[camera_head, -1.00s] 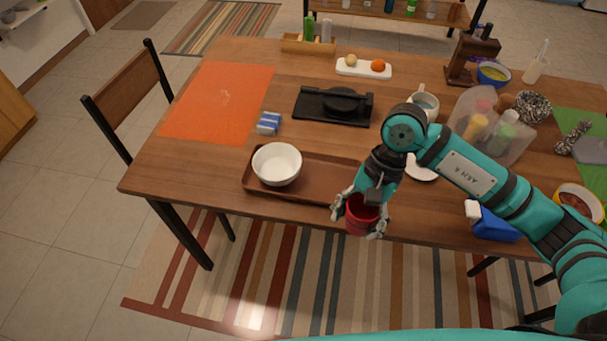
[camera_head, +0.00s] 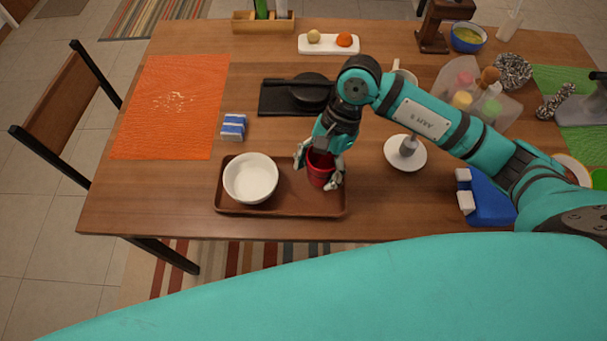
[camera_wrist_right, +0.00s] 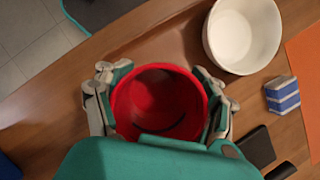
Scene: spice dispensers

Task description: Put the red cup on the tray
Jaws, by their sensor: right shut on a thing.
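The red cup (camera_head: 320,170) is between the fingers of my right gripper (camera_head: 318,173), which is shut on it. The cup looks upright, over the right part of the brown tray (camera_head: 285,200). I cannot tell whether its base touches the tray. In the right wrist view, the cup (camera_wrist_right: 160,98) shows its open mouth, with a finger on each side. A white bowl (camera_head: 250,178) stands on the left part of the tray; it also shows in the right wrist view (camera_wrist_right: 240,38). My left gripper is not in view.
A blue-and-white block (camera_head: 233,127) lies behind the tray. A black press-like item (camera_head: 297,95) is farther back. The orange mat (camera_head: 170,105) is at the left.

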